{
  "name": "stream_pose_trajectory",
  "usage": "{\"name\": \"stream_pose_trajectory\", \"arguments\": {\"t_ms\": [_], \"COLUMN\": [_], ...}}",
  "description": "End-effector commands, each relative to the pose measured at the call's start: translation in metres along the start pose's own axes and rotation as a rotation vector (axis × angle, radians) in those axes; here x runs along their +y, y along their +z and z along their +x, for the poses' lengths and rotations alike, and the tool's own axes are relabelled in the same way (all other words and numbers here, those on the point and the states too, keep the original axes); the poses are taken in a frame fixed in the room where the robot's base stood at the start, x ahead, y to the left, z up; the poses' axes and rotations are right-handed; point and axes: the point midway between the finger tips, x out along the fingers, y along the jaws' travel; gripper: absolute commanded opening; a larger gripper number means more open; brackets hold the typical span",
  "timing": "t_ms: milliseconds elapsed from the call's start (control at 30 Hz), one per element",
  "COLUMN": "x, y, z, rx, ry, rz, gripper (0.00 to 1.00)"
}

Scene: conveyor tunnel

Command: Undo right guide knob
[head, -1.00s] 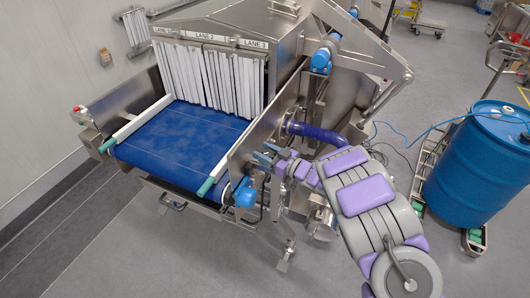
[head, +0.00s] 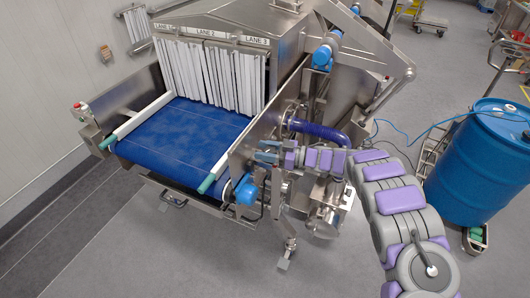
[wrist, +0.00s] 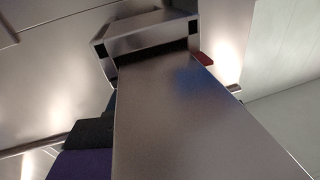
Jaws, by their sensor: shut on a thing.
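The right guide's green end (head: 207,186) sticks out at the front right of the blue belt (head: 185,135). I cannot tell what that red piece belongs to.
A blue motor (head: 246,192) sits below my gripper on the wall. A dark blue hose (head: 318,133) curves just behind and above my arm. White strip curtains (head: 208,75) hang over the belt. A blue drum (head: 478,165) stands to the right; floor in front is clear.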

Motion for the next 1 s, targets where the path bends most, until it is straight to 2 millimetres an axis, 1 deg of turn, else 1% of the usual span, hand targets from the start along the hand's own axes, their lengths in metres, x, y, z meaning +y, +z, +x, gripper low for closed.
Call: {"name": "stream_pose_trajectory", "arguments": {"t_ms": [33,200,500,1000], "x": [0.0023,0.0008,-0.0006,-0.0012], "y": [0.0017,0.0010,0.0004,-0.0021], "z": [-0.0004,-0.0008,-0.0012,-0.0019], "rx": [0.006,0.005,0.002,0.003], "ry": [-0.025,-0.118,-0.219,-0.252], "rz": [-0.007,-0.007,-0.003,-0.003], "gripper": [0.19,0.19,0.19,0.19]}}
